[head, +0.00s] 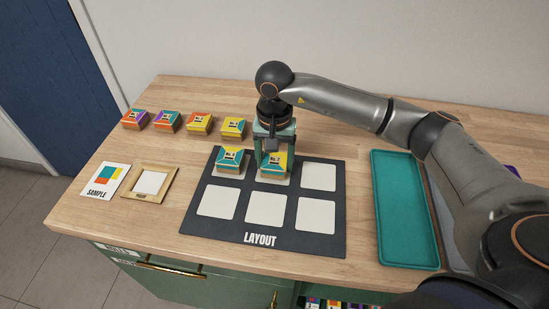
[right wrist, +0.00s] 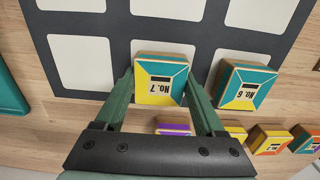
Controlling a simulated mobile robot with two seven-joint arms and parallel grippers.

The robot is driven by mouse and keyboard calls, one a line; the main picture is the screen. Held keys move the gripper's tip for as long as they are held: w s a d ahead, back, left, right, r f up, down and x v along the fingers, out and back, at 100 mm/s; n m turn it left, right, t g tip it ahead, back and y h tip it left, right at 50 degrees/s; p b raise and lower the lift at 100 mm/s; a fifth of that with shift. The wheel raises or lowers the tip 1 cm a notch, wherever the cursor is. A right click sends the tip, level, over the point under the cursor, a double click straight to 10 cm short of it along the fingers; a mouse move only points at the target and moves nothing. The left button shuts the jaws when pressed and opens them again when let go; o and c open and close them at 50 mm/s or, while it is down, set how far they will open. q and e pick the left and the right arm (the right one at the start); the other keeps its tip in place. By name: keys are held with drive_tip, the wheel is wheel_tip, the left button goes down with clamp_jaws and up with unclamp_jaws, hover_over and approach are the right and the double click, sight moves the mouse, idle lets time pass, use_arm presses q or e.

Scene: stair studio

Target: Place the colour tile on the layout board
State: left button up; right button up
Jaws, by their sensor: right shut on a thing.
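The dark layout board (head: 225,231) lies on the wooden worktop, with two rows of white squares and the word LAYOUT at its front. My right gripper (head: 273,150) is shut on a colour tile (head: 276,165), a block with teal and yellow on top. In the right wrist view this tile (right wrist: 160,78) reads No. 7 and sits between the fingers. It is at the back middle square; I cannot tell whether it touches the board. A similar tile marked No. 6 (right wrist: 245,85) stands on the back left square. My left gripper is not in view.
Several colour tiles, one of them yellow (head: 233,126), stand in a row at the back left. A SAMPLE card (head: 106,179) and a wooden frame (head: 150,182) lie at the left. A teal tray (head: 404,210) is right of the board. The back right square (head: 318,177) and front squares are bare.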

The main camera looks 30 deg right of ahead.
sight(274, 160)
drive_tip(key=shift+f, duration=0.1)
drive_tip(key=o, duration=1.4)
drive_tip(key=shift+c, duration=0.2)
wheel_tip(274, 160, up, 12)
drive_tip(key=shift+r, duration=0.2)
